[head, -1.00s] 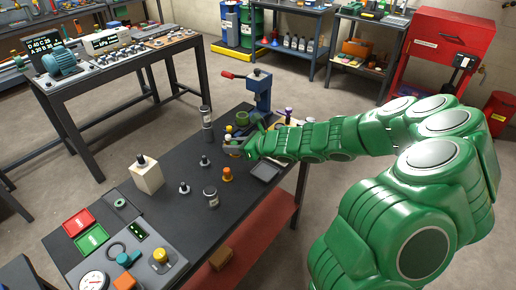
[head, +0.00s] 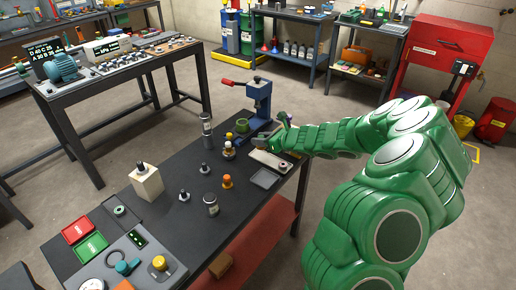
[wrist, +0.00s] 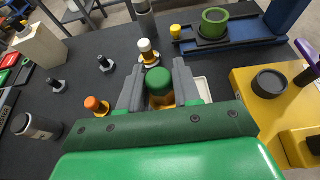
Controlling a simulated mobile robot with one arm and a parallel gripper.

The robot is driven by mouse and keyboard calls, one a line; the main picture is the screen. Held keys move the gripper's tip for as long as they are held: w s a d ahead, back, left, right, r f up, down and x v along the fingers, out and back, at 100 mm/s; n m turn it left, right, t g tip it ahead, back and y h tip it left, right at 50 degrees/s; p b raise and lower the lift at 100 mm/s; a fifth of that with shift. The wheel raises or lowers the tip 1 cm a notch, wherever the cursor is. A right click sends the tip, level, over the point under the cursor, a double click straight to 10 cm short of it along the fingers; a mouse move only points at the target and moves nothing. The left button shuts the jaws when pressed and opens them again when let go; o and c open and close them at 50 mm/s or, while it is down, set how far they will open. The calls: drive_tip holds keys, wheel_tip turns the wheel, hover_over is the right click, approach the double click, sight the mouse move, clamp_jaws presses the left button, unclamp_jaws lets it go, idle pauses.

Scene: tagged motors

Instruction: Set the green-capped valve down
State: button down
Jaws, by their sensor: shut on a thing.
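The green-capped valve (wrist: 158,82) stands between my gripper's fingers in the wrist view, its green cap up and a yellowish body partly hidden below. My gripper (wrist: 158,88) is shut on it, one grey finger on each side. In the head view my gripper (head: 268,142) is over the right edge of the black workbench, by the pale board; the valve is hard to make out there. I cannot tell whether the valve's base touches anything.
A white-capped valve (wrist: 148,50) stands just beyond the held one. An orange-capped valve (head: 227,182) and black-topped pieces (head: 205,168) stand to the left. A blue press (head: 258,100) is behind. A grey tray (head: 265,179) lies at the bench's right edge.

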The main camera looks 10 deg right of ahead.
hover_over(258, 154)
drive_tip(key=shift+s+f, duration=0.15)
drive_tip(key=shift+f, duration=4.8)
drive_tip(key=c, duration=0.8)
unclamp_jaws()
drive_tip(key=shift+f, duration=0.1)
drive_tip(key=shift+d+r, duration=0.15)
drive_tip(key=shift+r, duration=0.05)
drive_tip(key=v, duration=1.1)
drive_tip(key=shift+s+d, duration=0.2)
drive_tip(key=shift+s, duration=0.15)
